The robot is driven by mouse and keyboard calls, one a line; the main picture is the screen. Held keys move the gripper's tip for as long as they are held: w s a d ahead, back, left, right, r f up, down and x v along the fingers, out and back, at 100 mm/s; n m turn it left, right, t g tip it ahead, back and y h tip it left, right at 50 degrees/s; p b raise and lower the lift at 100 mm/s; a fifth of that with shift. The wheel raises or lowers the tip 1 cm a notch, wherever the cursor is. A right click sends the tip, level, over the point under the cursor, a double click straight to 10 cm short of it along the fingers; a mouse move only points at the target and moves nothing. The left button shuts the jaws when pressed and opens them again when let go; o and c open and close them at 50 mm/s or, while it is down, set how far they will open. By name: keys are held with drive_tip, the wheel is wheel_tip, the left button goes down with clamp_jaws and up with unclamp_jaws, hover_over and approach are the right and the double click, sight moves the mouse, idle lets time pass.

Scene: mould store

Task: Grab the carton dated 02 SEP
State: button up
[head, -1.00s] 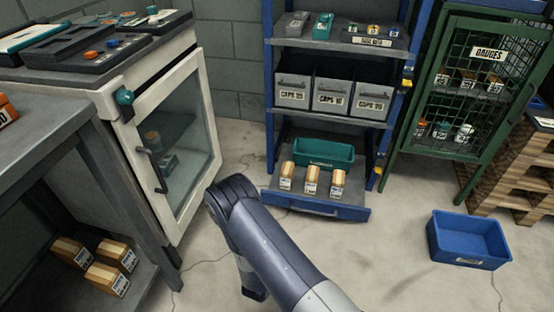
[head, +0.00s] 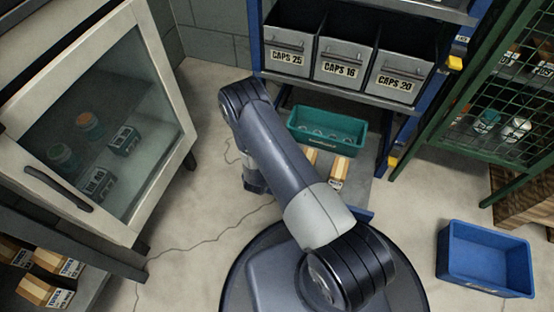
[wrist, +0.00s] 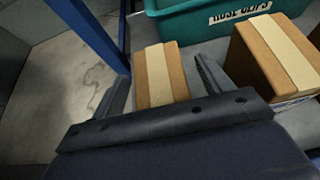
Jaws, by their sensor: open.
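Tan cartons with pale tape stand on the pulled-out bottom shelf of the blue rack; two show in the head view, one carton (head: 310,156) partly behind my arm and one carton (head: 339,170) to its right. In the wrist view one carton (wrist: 160,82) shows beyond and between the fingers of my open gripper (wrist: 163,70), which holds nothing. A second carton (wrist: 272,58) stands to its right, with a sliver of another at the edge. No date is readable, so I cannot tell which is 02 SEP. My gripper's fingers are not clear in the head view.
A teal bin (head: 327,128) stands behind the cartons, below grey CAPS bins (head: 343,65). A blue rack post (wrist: 92,35) is left of my gripper. More cartons (head: 45,290) lie on a lower left shelf, by a glass-door cabinet (head: 100,130). A blue crate (head: 485,262) sits on the floor.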

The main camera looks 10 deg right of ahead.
drive_tip(key=shift+w+d+f, duration=0.15)
drive_tip(key=shift+w+d, duration=0.05)
drive_tip(key=shift+w, duration=0.1)
drive_tip(key=shift+c, duration=0.3)
drive_tip(key=c, duration=1.5)
drive_tip(key=shift+c, duration=0.2)
